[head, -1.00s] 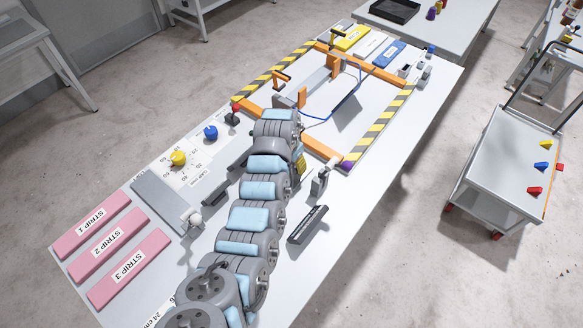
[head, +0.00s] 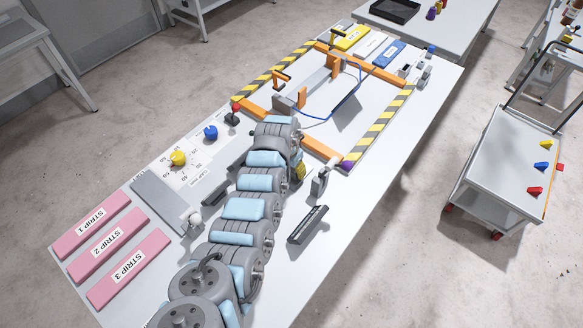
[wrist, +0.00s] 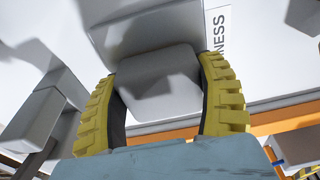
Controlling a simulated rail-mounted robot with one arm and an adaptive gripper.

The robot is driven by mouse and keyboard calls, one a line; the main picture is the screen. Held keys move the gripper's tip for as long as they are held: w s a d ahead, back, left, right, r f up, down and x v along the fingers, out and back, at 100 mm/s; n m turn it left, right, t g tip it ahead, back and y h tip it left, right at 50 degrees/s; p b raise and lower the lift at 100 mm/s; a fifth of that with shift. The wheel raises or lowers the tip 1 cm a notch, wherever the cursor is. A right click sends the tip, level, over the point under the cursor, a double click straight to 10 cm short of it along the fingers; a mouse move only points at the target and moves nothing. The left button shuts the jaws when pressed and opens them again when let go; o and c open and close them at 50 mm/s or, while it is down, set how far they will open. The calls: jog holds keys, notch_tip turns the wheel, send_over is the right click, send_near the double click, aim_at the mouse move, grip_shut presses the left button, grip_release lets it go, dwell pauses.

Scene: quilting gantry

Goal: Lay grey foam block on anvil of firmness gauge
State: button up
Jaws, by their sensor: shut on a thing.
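In the wrist view, my gripper (wrist: 160,72) has its two yellow ribbed fingers with dark pads closed on the sides of a grey foam block (wrist: 158,85). A light grey body (wrist: 130,22), probably part of the firmness gauge, is just beyond the block. A label (wrist: 218,32) whose visible letters read "NESS" lies beside it. I cannot tell whether the block touches the gauge. In the head view, my arm hides the block and most of the gripper, and I cannot make out the anvil.
Pink strips (head: 130,268) lie at the table's left end. An orange frame (head: 320,149) with striped borders occupies the far part. A dark grey bar-like item (head: 307,225) lies right of my arm. Yellow (head: 178,158) and blue (head: 210,132) knobs stand to the left.

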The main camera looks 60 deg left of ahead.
jog(key=o, duration=0.8)
jog(key=shift+f, duration=0.1)
jog(key=shift+c, duration=0.2)
jog(key=shift+r, duration=0.6)
notch_tip(320, 180, up, 11)
jog(key=s, duration=0.1)
jog(key=shift+s+d, duration=0.3)
jog(key=shift+d, duration=0.1)
